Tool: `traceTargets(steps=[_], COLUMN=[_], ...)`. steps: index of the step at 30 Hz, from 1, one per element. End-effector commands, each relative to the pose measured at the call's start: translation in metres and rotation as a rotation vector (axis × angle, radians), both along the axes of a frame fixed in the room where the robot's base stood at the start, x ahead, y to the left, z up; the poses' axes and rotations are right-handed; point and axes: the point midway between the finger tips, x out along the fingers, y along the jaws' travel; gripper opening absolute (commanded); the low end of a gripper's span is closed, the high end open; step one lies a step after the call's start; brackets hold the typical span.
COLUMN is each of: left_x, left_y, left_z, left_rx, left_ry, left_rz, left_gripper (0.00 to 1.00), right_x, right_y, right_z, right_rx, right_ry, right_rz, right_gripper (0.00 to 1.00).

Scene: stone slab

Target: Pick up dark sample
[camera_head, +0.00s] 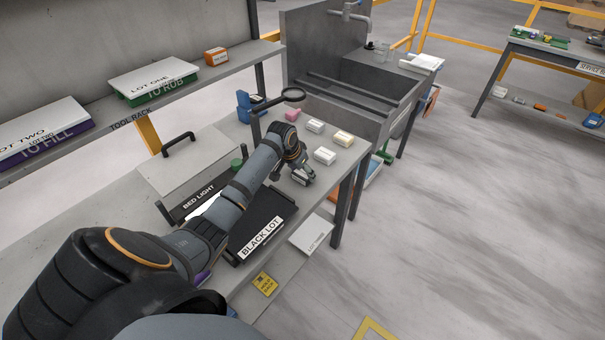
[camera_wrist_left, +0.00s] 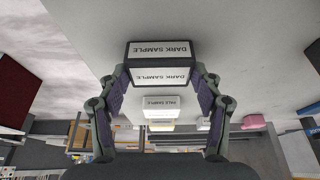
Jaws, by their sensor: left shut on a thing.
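The dark sample is a small dark block with white labels reading DARK SAMPLE (camera_wrist_left: 160,74). It sits between the two fingertips of my left gripper (camera_wrist_left: 160,82) in the wrist view, and the fingers are shut on its sides. In the head view my left gripper (camera_head: 303,175) is over the grey bench, near its right edge, and mostly hides the block. I cannot tell whether the block still touches the bench. A white block labelled PALE SAMPLE (camera_wrist_left: 160,104) shows beyond it. My right gripper is not in view.
White blocks (camera_head: 324,156) (camera_head: 315,126), a cream block (camera_head: 343,138) and a pink block (camera_head: 292,115) lie close by. A magnifier (camera_head: 292,95) stands behind my gripper. A black tray labelled BLACK LOT (camera_head: 276,212) lies nearer. A sink (camera_head: 375,78) stands beyond the bench.

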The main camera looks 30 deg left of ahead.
Motion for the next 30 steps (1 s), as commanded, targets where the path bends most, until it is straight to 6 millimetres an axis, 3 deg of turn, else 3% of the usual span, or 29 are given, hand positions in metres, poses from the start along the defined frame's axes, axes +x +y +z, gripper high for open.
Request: traceTargets(steps=[7,14,21,30], left_x=[0.002,-0.033,-0.076,-0.095], left_y=[0.001,-0.037,-0.082,-0.102], left_z=[0.029,0.09,0.116,0.13], left_rx=[0.003,0.003,0.0,0.0], left_ry=[-0.007,-0.01,-0.006,-0.002], left_rz=[-0.001,-0.005,-0.003,0.0], left_gripper=[0.24,0.24,0.24,0.24], right_x=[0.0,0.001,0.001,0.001], right_y=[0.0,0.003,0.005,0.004], right_z=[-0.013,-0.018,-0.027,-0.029], right_rx=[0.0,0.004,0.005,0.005], right_ry=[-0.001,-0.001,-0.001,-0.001], right_rz=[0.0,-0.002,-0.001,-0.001], right_gripper=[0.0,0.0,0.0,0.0])
